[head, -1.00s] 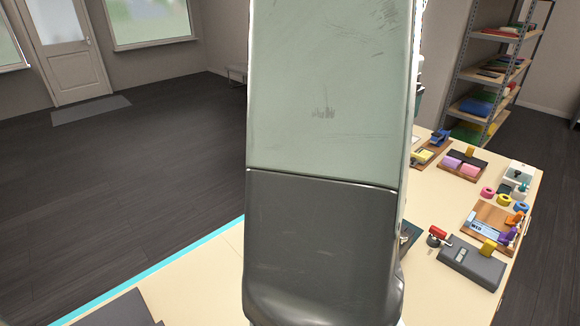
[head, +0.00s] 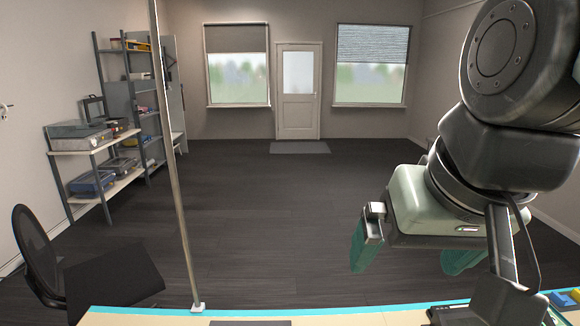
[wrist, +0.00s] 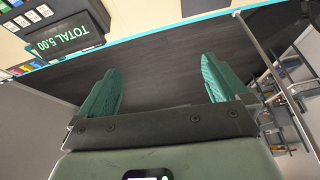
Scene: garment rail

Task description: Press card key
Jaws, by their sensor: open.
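My gripper (head: 412,262) hangs at the right of the head view with two green fingers spread apart and nothing between them. In the wrist view my gripper (wrist: 161,75) is also open and empty, over dark floor beyond the counter edge. A black display (wrist: 62,38) reading "TOTAL 5.00" stands at the upper left of the wrist view, apart from the fingers.
The counter edge with its cyan strip (head: 250,312) runs along the bottom of the head view. A thin upright pole (head: 175,150) rises at left. A chair (head: 40,260) and shelves (head: 95,150) stand beyond, with open floor between.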

